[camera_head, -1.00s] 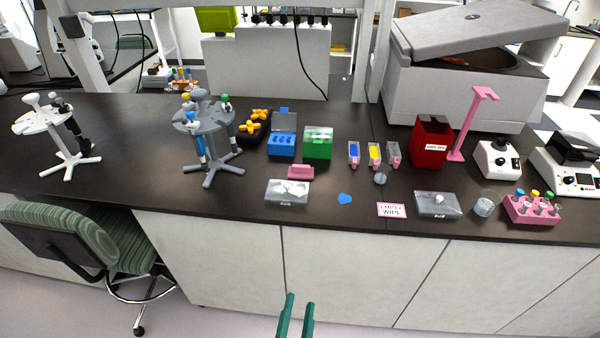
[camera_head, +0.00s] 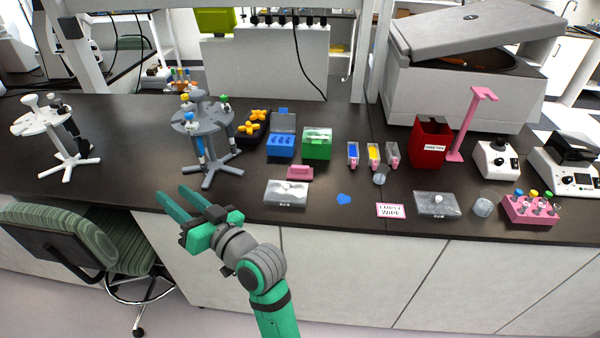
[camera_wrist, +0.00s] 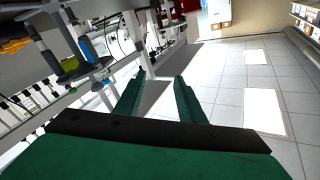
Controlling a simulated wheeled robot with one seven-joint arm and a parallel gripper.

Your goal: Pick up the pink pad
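The pink pad (camera_head: 300,172) is a small flat pink block on the dark bench in the head view. It lies just behind a clear-and-white box (camera_head: 287,193) and in front of the green rack. My gripper (camera_head: 172,190) has green fingers, spread apart with nothing between them. It is at the bench's front edge, left of the pad and apart from it, pointing up and left. In the wrist view my gripper (camera_wrist: 160,76) is also open and empty; the pad is not seen there.
A grey pipette stand (camera_head: 208,150) stands behind my gripper. A blue box (camera_head: 282,146) and a green rack (camera_head: 317,143) stand behind the pad. A blue piece (camera_head: 344,198) and a pink-edged sign (camera_head: 391,210) lie to the right. The bench left of the box is clear.

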